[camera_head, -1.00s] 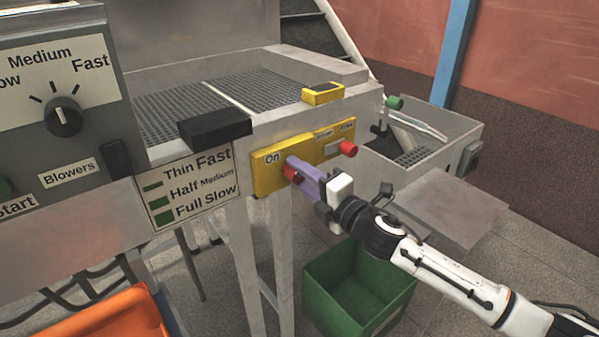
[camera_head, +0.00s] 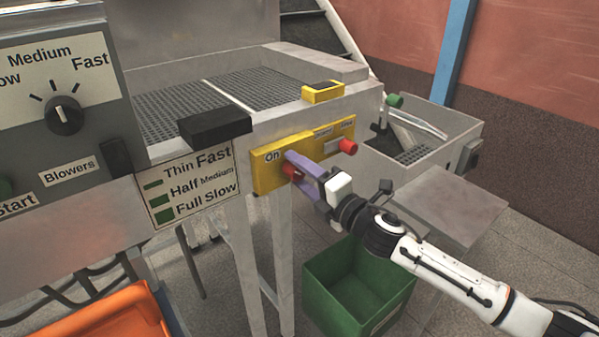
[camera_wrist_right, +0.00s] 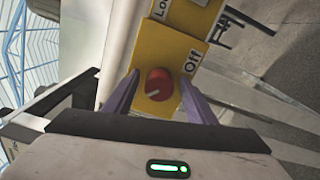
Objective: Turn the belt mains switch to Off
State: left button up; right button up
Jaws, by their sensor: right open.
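The belt mains switch is a red rotary knob (camera_head: 290,171) on a yellow panel (camera_head: 262,180) on the front of the machine. The word "On" is printed above it in the head view. In the right wrist view the red knob (camera_wrist_right: 159,84) has a pale pointer line, and "Off" is printed beside it on the yellow plate (camera_wrist_right: 172,48). My right gripper (camera_head: 298,170) is open, with its purple fingers on either side of the knob. In the right wrist view the fingers (camera_wrist_right: 159,96) show gaps to the knob. My left gripper is not in view.
A second red knob (camera_head: 348,147) sits on the panel's right end. A green bin (camera_head: 330,290) stands on the floor below my right arm. A black box (camera_head: 214,127) juts out left of the panel, above a speed label (camera_head: 190,182).

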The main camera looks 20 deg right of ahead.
jog(key=b+v, duration=0.1)
jog(key=v, duration=0.9)
jog(key=shift+s+b, duration=0.2)
jog(key=shift+b, duration=0.1)
jog(key=shift+d, duration=0.1)
jog(key=s+a+f+m+g+h, duration=0.1)
jog(key=s+f+m+g, duration=0.1)
jog(key=s+f+m, duration=0.5)
jog(key=s+a+f+m+g+h, duration=0.15)
jog(key=f+m, duration=0.25)
jog(key=f, duration=0.7)
jog(key=s+a+f+m+g, duration=0.1)
jog(key=s+f+m+g, duration=0.1)
jog(key=s+f+m, duration=0.3)
jog(key=s+a+f+m+g+h, duration=0.1)
jog(key=s+a+f+m+g, duration=0.1)
jog(key=s+f+m, duration=0.4)
jog(key=s+f+g, duration=0.1)
jog(key=s+f, duration=0.3)
jog(key=s, duration=0.3)
jog(key=shift+f, duration=0.4)
